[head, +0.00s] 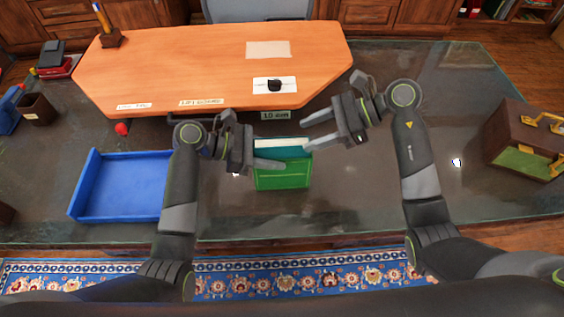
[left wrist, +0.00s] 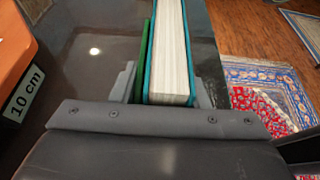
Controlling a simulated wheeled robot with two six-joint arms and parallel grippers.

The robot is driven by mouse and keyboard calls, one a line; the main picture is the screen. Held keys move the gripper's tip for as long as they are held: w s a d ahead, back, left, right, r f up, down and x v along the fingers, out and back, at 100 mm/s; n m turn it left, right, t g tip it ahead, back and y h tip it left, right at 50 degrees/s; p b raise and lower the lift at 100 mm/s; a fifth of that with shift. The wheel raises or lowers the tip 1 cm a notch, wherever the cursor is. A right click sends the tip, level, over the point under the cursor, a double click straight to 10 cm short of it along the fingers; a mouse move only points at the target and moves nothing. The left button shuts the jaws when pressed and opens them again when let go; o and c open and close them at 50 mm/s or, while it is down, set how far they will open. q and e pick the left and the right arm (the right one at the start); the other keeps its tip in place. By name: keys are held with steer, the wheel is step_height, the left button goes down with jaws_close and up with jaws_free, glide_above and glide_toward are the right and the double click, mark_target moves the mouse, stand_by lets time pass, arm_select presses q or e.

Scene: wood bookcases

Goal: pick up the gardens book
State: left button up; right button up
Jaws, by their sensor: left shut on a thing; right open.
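A teal book with white pages (head: 288,153) is upright at the green holder (head: 284,178) in the middle of the glass-topped desk; no title is readable. My left gripper (head: 272,160) is shut on the teal book, coming in from its left side. In the left wrist view the book (left wrist: 172,50) stands between the two fingers (left wrist: 165,88), with a thin green edge (left wrist: 143,55) close beside it on the left. I cannot tell whether the book is lifted. My right gripper (head: 310,133) is open and empty, up and right of the book.
A blue tray (head: 120,212) lies to the left. An orange raised board (head: 200,65) with a "10 cm" label (head: 280,115) stands behind. A brown case (head: 515,135) is at the far right. The desk between holder and case is mostly clear.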

mark_target(298, 141)
steer(key=shift+s+x, duration=0.2)
steer(key=shift+x, duration=1.45)
steer(key=shift+s+x, duration=0.2)
steer(key=shift+x, duration=1.5)
steer(key=shift+c, duration=0.2)
steer(key=shift+d, duration=0.1)
jaws_close()
